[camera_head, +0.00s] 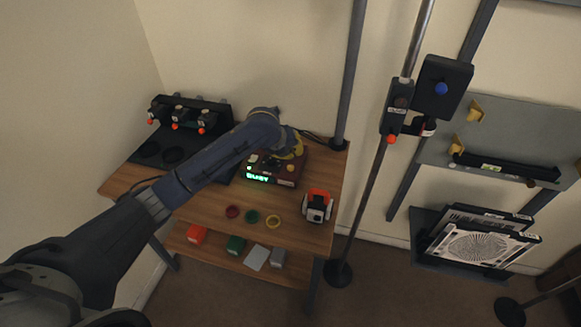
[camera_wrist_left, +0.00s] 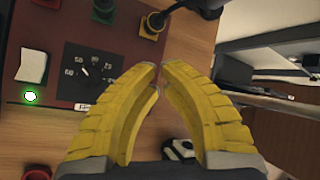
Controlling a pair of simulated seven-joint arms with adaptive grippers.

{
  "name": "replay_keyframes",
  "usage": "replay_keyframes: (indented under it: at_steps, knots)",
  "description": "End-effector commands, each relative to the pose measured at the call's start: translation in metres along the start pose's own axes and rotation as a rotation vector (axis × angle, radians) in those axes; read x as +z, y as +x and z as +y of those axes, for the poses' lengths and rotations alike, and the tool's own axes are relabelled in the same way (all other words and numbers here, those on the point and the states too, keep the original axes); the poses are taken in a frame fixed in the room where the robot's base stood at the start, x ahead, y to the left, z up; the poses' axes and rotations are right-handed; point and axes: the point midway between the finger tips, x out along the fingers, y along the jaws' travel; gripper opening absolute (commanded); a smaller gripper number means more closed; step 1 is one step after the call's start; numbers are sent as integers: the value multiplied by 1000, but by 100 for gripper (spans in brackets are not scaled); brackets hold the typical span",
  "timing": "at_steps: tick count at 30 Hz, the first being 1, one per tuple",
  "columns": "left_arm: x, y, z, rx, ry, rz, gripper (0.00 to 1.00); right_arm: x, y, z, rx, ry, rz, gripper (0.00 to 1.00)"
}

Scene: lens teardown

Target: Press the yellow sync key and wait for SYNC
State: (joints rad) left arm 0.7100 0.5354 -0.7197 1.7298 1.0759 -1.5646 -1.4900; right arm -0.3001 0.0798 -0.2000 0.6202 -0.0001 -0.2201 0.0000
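The dark red control box (camera_head: 291,178) sits on the wooden table, with a lit green display (camera_head: 258,178) that seems to read BUSY. My left gripper (camera_head: 298,150) is over the box's back right part and hides some of its top. In the left wrist view, the yellow fingers (camera_wrist_left: 160,68) meet at their tips, with nothing seen between them. A yellow key (camera_wrist_left: 150,27) shows just beyond the tips, near the panel's edge. I cannot tell whether the fingers touch anything. The panel (camera_wrist_left: 120,40) also bears a dial (camera_wrist_left: 84,72), a white key (camera_wrist_left: 33,66) and a green light (camera_wrist_left: 30,96). My right gripper is not in view.
Red (camera_head: 232,211), green (camera_head: 252,216) and yellow (camera_head: 273,221) rings lie at the table's front. An orange-and-white device (camera_head: 317,205) stands right of them. A black rack (camera_head: 185,120) is at the back left. Coloured blocks sit on the lower shelf (camera_head: 215,247).

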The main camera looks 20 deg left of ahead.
Motion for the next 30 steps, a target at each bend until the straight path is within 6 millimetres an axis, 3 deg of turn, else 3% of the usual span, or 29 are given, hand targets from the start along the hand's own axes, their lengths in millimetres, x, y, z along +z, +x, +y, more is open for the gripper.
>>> replay_keyframes:
  at_steps: [12,30]
  knots:
    - [11,-21,-12,0,1,0,0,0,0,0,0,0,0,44]
    - [11,-22,-12,0,0,1,0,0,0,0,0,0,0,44]
